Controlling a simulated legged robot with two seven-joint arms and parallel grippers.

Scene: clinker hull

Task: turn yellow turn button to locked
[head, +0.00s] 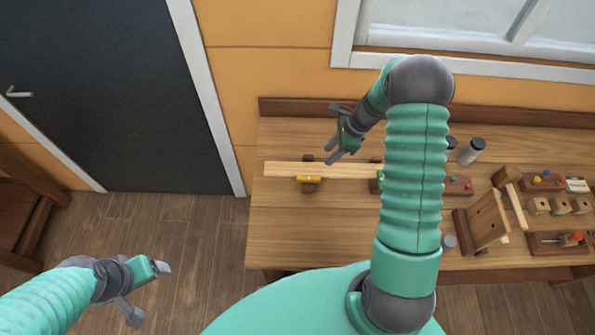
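The yellow turn button (308,179) sits on a dark brown block at the front edge of a pale wooden plank (345,170) on the bench. It lies roughly crosswise, along the plank's edge. A green part (380,180) shows farther right on the plank, partly hidden by my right arm. My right gripper (338,156) is above the plank, up and to the right of the yellow button and apart from it. Its fingers look parted, with nothing between them. My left gripper (150,293) is wide open and empty over the floor, left of the bench.
The wooden bench (275,225) stands against the wall under a window. To the right are an upright wooden board (487,220), dark-capped cylinders (471,151), small wooden blocks (560,207) and trays. My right arm hides the bench's middle. The bench's front left is clear.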

